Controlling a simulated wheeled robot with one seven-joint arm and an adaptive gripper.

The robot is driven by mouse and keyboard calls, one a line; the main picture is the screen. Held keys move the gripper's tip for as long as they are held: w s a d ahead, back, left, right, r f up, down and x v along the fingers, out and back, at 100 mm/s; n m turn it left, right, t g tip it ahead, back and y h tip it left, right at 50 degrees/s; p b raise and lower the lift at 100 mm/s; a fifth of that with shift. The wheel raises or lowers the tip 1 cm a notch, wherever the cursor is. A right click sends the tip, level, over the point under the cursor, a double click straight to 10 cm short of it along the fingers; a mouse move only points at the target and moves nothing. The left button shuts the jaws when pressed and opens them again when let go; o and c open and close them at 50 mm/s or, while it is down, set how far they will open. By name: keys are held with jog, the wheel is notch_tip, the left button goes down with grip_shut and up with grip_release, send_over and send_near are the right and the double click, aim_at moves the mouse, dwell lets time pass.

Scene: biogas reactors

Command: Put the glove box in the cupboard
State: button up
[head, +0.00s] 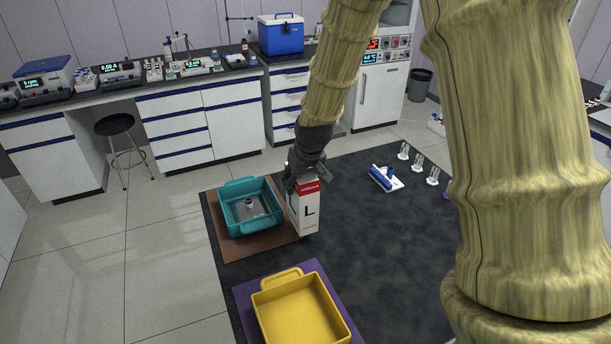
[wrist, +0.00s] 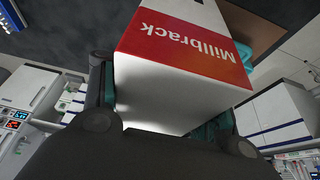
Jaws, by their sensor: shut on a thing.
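The glove box is a tall white carton with a red top band and a black "L" (head: 309,212). My gripper (head: 306,180) is shut on its upper end from above. In the wrist view the box (wrist: 185,55) reads "Millbrack" and sits between the two fingers. The box is upright beside the teal tray; I cannot tell whether its base touches the dark surface. White closed cupboard fronts (head: 232,107) stand under the bench at the back; which one is the task's cupboard is unclear.
The teal tray (head: 236,228) on a brown mat is just left of the box. A yellow tray (head: 262,310) on a purple mat is in front. A blue-and-white rack (head: 385,178) and small clear glassware (head: 417,162) stand right. A stool (head: 115,125) stands by the bench.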

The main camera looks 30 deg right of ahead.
jog(key=w+d+f+p, duration=0.4)
jog(key=w, duration=0.1)
jog(key=shift+d, duration=0.3)
dwell(0.4)
jog(key=shift+w, duration=0.1)
jog(key=o, duration=1.9)
jog(key=shift+f, duration=0.1)
jog(key=shift+c, duration=0.2)
